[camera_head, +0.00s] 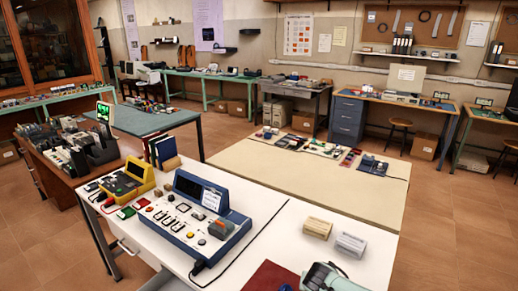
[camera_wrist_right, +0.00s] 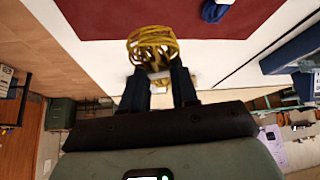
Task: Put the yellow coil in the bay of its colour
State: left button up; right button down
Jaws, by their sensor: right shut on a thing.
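The yellow coil (camera_wrist_right: 152,47) is a loose bundle of yellow cable in the right wrist view. My right gripper (camera_wrist_right: 158,80) is shut on it, with one dark finger on each side of its lower end. The coil appears in front of the edge of a dark red mat (camera_wrist_right: 95,18) and the white tabletop; its height above them is hard to tell. In the head view only part of my right gripper's pale body (camera_head: 326,278) shows at the bottom edge, and the coil is not visible there. My left gripper is out of view. I cannot make out a yellow bay.
A blue coil (camera_wrist_right: 215,10) lies on the red mat. On the white table (camera_head: 272,238) stand a blue console (camera_head: 205,218), a yellow instrument (camera_head: 128,182) and two small pale blocks, cream (camera_head: 317,228) and grey (camera_head: 350,245). The table between console and blocks is mostly clear, crossed by a black cable.

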jog(key=s+f+n, duration=0.1)
jog(key=s+f+n+y, duration=0.1)
jog(key=f, duration=0.1)
jog(key=s+f+n, duration=0.1)
jog(key=f, duration=0.1)
jog(key=shift+s+d+f+y, duration=0.15)
jog(key=shift+s+d+y, duration=0.1)
jog(key=shift+y, duration=0.15)
jog(key=shift+s+f+n, duration=0.4)
jog(key=shift+s+f, duration=0.05)
jog(key=shift+f, duration=0.05)
jog(key=shift+a, duration=0.1)
